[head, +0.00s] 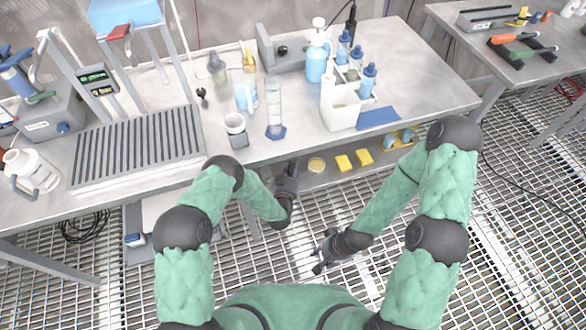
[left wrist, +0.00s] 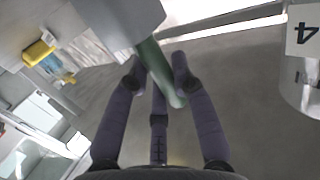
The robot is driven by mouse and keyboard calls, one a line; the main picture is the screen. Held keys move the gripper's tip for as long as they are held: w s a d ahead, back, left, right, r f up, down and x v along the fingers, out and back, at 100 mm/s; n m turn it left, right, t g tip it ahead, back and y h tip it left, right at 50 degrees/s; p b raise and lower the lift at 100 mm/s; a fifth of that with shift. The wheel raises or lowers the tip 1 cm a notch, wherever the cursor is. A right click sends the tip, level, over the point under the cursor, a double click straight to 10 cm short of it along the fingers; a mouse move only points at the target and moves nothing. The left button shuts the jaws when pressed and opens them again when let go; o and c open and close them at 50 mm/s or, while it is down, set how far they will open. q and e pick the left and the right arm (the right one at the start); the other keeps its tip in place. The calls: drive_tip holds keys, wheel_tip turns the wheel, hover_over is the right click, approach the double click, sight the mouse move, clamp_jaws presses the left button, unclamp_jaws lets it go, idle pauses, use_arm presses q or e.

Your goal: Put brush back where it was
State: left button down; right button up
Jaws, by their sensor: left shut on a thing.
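My left gripper (head: 291,172) is at the front edge of the workbench, seen from above, and what it holds is hidden in the head view. In the left wrist view its dark fingers (left wrist: 155,80) are shut on a green handle (left wrist: 166,82), which I take to be the brush. The handle's rounded end sticks out past the fingers; its other end runs up beside a grey block (left wrist: 110,22), and I cannot tell whether they are joined. My right gripper (head: 322,252) is over the floor grating, with its fingers spread and nothing seen between them.
A ribbed tray (head: 140,145) is at left.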

use_arm(q)
drive_tip(key=shift+r, duration=0.1)
drive_tip(key=c, duration=1.1)
unclamp_jaws()
drive_tip(key=shift+o, duration=0.2)
drive_tip(key=shift+s, duration=0.25)
drive_tip(key=s+a+f+n+g+p, duration=0.15)
drive_tip(key=s+a+g, duration=0.3)
drive_tip(key=s, duration=0.45)
drive_tip(key=s+a+f+n+g+p, duration=0.1)
drive_tip(key=s+a+g+p, duration=0.15)
drive_tip(key=s+g, duration=0.4)
drive_tip(key=s+a+r+n+g, duration=0.1)
drive_tip(key=s+r+g, duration=0.1)
drive_tip(key=s, duration=0.6)
drive_tip(key=s+a+r+n+g, duration=0.1)
drive_tip(key=s+a+r+g, duration=0.1)
drive_tip(key=s, duration=0.7)
drive_tip(key=shift+s+r+g+h, duration=0.2)
drive_tip(key=shift+s+g+h, duration=0.1)
drive_tip(key=shift+g, duration=0.2)
